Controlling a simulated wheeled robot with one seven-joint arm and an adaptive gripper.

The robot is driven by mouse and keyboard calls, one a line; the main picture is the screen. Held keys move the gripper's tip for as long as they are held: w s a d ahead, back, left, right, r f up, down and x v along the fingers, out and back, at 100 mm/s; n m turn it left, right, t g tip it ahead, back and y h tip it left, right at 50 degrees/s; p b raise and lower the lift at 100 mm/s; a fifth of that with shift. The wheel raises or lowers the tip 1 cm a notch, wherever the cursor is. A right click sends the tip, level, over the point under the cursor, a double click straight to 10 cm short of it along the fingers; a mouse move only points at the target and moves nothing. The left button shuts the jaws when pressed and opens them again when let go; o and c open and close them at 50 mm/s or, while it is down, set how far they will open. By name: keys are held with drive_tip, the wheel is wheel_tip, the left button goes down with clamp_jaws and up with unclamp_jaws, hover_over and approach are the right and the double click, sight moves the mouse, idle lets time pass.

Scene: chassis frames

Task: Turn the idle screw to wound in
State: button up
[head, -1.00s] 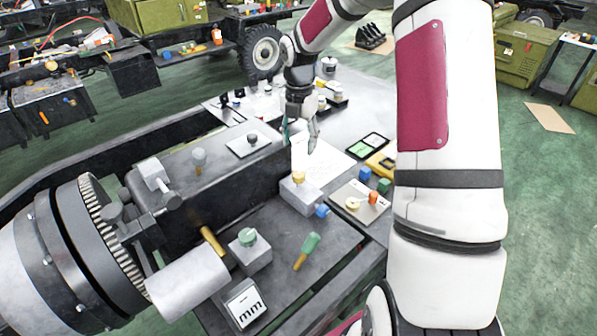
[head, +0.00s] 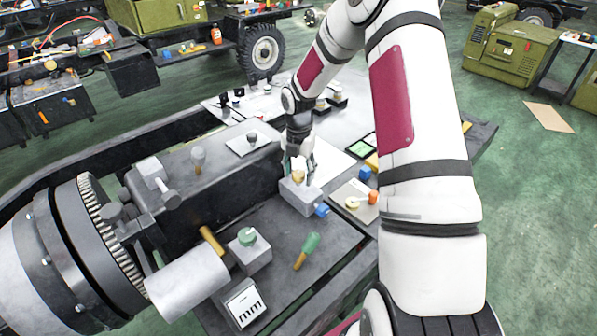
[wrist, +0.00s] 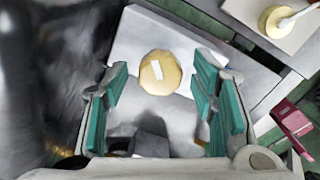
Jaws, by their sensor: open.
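A brass-yellow round screw head (head: 298,176) with a white mark sits on top of a pale grey block (head: 302,201); I take it for the idle screw. In the wrist view the screw head (wrist: 160,72) lies between my fingertips, its white mark nearly upright in the picture and slightly tilted. My gripper (head: 299,164) is right above the block, pointing down. In the wrist view its two green-padded fingers (wrist: 161,88) are open, with a gap on both sides of the head. Whether the tips are level with the head I cannot tell.
A green knob (head: 247,237) on another grey block, a green-handled screwdriver (head: 307,250) and a dial box marked "mm" (head: 244,305) lie nearby. A blue piece (head: 321,210) touches the block's front right. A tray (head: 345,193) with small parts is to the right.

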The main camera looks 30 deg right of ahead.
drive_tip(key=c, duration=1.1)
drive_tip(key=shift+c, duration=0.2)
drive_tip(key=shift+m, duration=0.3)
